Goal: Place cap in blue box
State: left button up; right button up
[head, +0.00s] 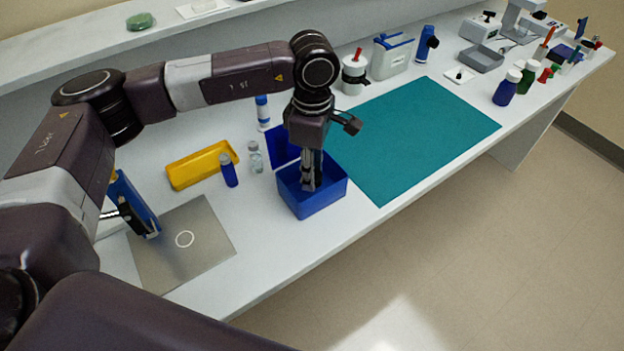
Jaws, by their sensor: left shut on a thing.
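The blue box (322,205) stands on the white bench with its lid (282,146) raised at the back left. My left gripper (309,186) points straight down into the box's opening, with its fingertips at or below the rim. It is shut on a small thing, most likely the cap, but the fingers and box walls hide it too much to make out. I see no loose cap elsewhere. My right gripper is not in view.
A teal mat (415,135) lies to the right, mostly bare. A grey plate (205,225) lies at the front left.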

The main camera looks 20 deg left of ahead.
aim_at(312, 193)
pick_arm(q)
notch_tip(312, 193, down, 4)
jog(key=shift+f+p, duration=0.1)
jog(key=shift+p, duration=0.25)
jog(key=shift+f+b, duration=0.15)
jog(key=shift+b, duration=0.15)
jog(key=o, duration=0.7)
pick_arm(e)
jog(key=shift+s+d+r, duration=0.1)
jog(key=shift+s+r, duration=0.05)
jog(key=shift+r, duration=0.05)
pick_arm(q)
jog(key=shift+r, duration=0.2)
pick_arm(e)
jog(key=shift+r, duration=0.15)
pick_arm(q)
jog(key=shift+r, duration=0.2)
notch_tip(312, 193, up, 11)
jog(key=shift+f+b, duration=0.15)
jog(key=shift+b, duration=0.95)
jog(key=shift+r, duration=0.5)
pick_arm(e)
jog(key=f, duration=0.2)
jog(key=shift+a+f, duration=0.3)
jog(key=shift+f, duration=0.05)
